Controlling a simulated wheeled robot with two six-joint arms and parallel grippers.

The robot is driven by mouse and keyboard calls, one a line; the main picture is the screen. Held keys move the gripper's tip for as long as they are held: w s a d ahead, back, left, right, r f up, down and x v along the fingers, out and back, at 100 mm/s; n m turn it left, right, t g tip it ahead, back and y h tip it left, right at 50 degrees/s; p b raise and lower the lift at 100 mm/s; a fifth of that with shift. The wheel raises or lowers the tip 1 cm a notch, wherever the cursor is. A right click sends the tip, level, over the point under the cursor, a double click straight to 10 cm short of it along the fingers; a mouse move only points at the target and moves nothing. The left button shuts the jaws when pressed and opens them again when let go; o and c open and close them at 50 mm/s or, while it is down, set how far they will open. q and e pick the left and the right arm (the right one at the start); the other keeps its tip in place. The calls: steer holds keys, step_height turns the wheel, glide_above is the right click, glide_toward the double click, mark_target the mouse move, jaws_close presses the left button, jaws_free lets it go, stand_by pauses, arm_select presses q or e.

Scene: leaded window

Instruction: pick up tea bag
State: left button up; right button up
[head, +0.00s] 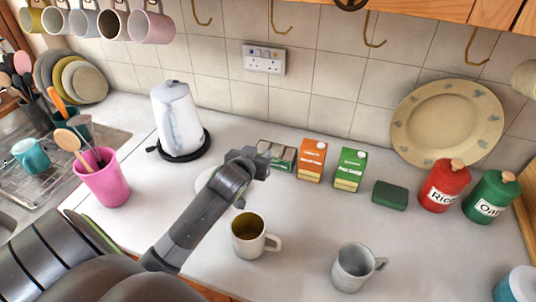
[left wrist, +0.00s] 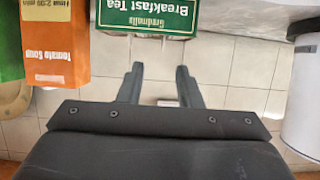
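A green Breakfast Tea box (head: 285,157) stands at the back of the counter by the tiled wall. Its label fills the top of the left wrist view (left wrist: 147,18). My left gripper (head: 262,160) is just in front of the box and hides part of it in the head view. In the left wrist view its two fingers (left wrist: 160,70) are apart, with tips just short of the box. I cannot make out a tea bag clearly. A small pale patch shows between the fingers, but I cannot tell what it is. My right gripper is not in view.
A tomato soup carton (head: 312,160) and a green carton (head: 349,169) stand right of the tea box. A white kettle (head: 178,120) is to the left. A mug (head: 250,236) and a grey mug (head: 354,267) stand in front. Hooks (head: 374,32) hang above.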

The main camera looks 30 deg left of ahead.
mark_target(267, 146)
arm_select(q)
steer(key=shift+x, duration=1.1)
steer(key=x, duration=0.1)
steer(key=p+x, duration=0.1)
steer(key=x, duration=0.1)
steer(key=shift+a+f+p, duration=0.1)
steer(key=shift+a+p, duration=0.15)
steer(key=shift+p, duration=0.05)
steer(key=shift+x, duration=0.8)
steer(key=shift+c, duration=0.4)
jaws_close()
